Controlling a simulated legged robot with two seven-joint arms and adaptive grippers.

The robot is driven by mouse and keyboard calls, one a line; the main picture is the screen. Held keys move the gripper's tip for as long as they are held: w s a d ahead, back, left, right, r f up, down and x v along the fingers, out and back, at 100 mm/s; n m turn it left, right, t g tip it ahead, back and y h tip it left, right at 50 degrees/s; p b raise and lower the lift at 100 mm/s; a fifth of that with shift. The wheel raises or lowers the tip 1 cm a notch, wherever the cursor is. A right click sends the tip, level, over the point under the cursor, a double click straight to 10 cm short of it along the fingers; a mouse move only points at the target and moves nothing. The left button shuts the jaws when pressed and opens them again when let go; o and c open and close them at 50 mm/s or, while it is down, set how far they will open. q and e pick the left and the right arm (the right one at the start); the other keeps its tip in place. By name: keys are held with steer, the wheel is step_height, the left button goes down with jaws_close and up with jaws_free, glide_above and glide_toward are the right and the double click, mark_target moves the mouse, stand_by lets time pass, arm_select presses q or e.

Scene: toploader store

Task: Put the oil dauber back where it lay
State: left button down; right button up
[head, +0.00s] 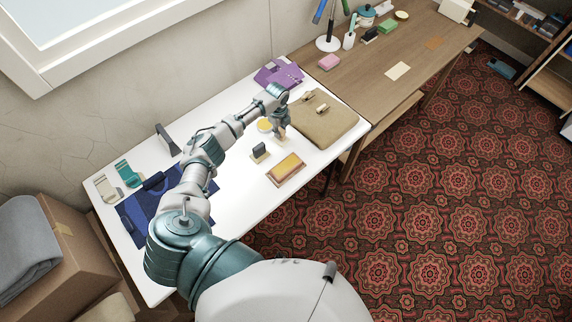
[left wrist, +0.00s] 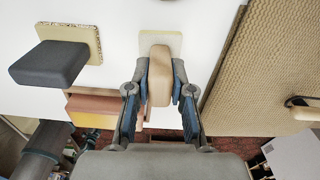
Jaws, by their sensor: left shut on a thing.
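My left gripper (head: 281,127) is over the white table, near the left edge of the tan case. It is shut on the oil dauber. In the left wrist view the gripper (left wrist: 158,92) has its fingers on both sides of the dauber's wooden handle (left wrist: 158,68). A pale pad (left wrist: 174,42) shows at the handle's far end. I cannot tell whether the pad touches the table. In the head view the dauber is small and mostly hidden by the fingers. My right gripper is in neither view.
A dark block on a speckled base (head: 259,150) stands close by, also in the left wrist view (left wrist: 48,64). A wooden tray with a yellow pad (head: 286,168) lies in front. The tan case (head: 325,118) lies right.

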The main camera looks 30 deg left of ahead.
arm_select(q)
steer(key=shift+f, duration=0.25)
stand_by(0.3)
steer(key=c, duration=0.6)
jaws_free()
steer(key=r, duration=1.2)
steer(key=shift+a, duration=0.25)
steer(key=shift+f, duration=0.1)
